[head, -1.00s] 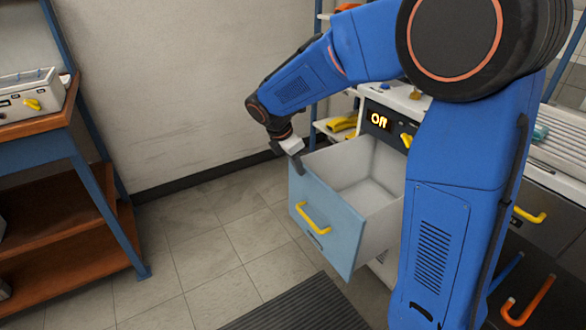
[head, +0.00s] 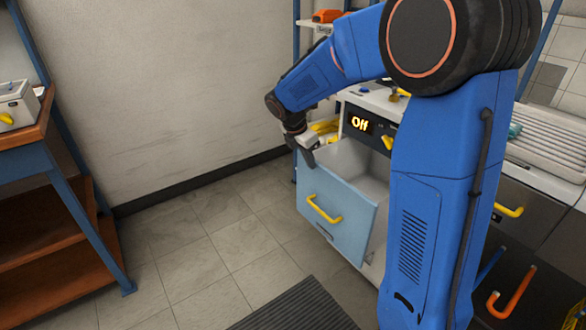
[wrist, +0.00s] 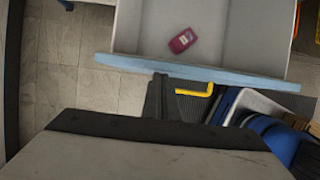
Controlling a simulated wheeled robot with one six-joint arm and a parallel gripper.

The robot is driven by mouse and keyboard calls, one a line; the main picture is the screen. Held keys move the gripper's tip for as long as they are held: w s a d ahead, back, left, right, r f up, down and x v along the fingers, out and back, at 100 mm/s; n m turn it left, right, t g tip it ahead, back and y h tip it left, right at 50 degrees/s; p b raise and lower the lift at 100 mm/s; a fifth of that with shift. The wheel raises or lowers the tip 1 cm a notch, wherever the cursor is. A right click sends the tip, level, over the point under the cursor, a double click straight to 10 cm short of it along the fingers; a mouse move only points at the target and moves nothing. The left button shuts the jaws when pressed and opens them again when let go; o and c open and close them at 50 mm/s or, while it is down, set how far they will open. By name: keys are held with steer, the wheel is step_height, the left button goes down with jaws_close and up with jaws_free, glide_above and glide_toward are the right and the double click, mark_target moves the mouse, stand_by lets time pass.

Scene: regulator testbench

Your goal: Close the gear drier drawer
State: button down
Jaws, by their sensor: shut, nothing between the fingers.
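The gear drier drawer (head: 355,222) is pulled part way out in the head view, with a light blue front, a yellow handle (head: 322,212) and a pale interior. In the wrist view, its blue front edge (wrist: 225,73) runs across the top, and a small dark red object (wrist: 182,40) lies inside. My gripper (head: 309,158) is shut and empty at the outer face of the drawer front, near its upper left corner. Its fingertips (wrist: 158,88) appear at or very near the front edge; exact contact is unclear. My arm hides part of the drawer's right side.
A display reading "Off" (head: 361,124) is on the machine above the drawer. A wooden shelf unit (head: 60,225) stands at the left. A dark ribbed mat (head: 295,308) lies on the floor in front. The tiled floor (head: 190,250) between is clear.

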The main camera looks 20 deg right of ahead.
steer(key=w+d, duration=0.3)
steer(key=d, duration=0.7)
steer(key=w+d, duration=0.3)
steer(key=d, duration=0.6)
steer(key=shift+w+d, duration=0.25)
steer(key=shift+d, duration=0.15)
steer(key=shift+d+r, duration=0.1)
steer(key=shift+r, duration=0.05)
